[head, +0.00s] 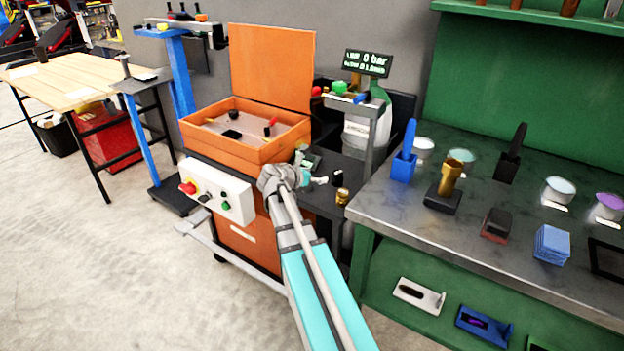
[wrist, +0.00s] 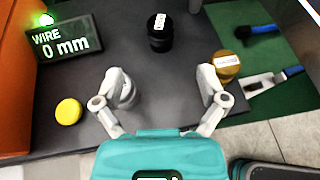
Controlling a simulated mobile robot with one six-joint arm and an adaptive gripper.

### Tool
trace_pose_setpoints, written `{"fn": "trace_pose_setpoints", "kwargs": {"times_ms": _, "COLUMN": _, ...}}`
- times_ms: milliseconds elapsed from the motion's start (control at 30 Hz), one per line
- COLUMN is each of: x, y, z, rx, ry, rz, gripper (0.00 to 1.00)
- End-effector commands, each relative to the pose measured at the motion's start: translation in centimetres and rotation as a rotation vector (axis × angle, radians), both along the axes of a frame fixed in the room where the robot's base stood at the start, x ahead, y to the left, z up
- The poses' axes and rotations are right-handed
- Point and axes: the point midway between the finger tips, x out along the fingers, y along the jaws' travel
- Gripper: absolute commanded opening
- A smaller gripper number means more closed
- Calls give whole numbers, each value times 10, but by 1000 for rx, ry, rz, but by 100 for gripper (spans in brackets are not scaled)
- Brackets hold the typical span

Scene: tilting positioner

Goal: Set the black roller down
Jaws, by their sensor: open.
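In the wrist view a black roller (wrist: 160,32), a short upright cylinder with a white label, stands on the dark grey top (wrist: 165,105). My gripper (wrist: 162,84) is open and empty, its two fingers spread wide. The black roller is ahead of the fingertips, roughly centred between them and apart from both. In the head view the black roller (head: 337,177) stands just right of my gripper (head: 316,181), whose fingers are small and partly hidden by my arm there.
A brass roller (wrist: 226,65) stands close by the right finger. A yellow disc (wrist: 68,111) lies left, below a "WIRE 0 mm" display (wrist: 64,38). The orange box (head: 250,148) with raised lid is left; the green bench (head: 480,205) is right. Bare top lies between the fingers.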

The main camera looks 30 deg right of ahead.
Motion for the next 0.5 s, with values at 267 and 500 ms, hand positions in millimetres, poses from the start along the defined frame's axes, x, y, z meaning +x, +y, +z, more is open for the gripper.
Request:
{"fn": "trace_pose_setpoints", "kwargs": {"times_ms": 267, "x": -2, "y": 4, "z": -2, "rx": 18, "ry": -20, "rz": -9, "gripper": 92}}
{"fn": "trace_pose_setpoints", "kwargs": {"times_ms": 500, "x": -14, "y": 35, "z": -22, "rx": 169, "ry": -186, "rz": -99, "gripper": 92}}
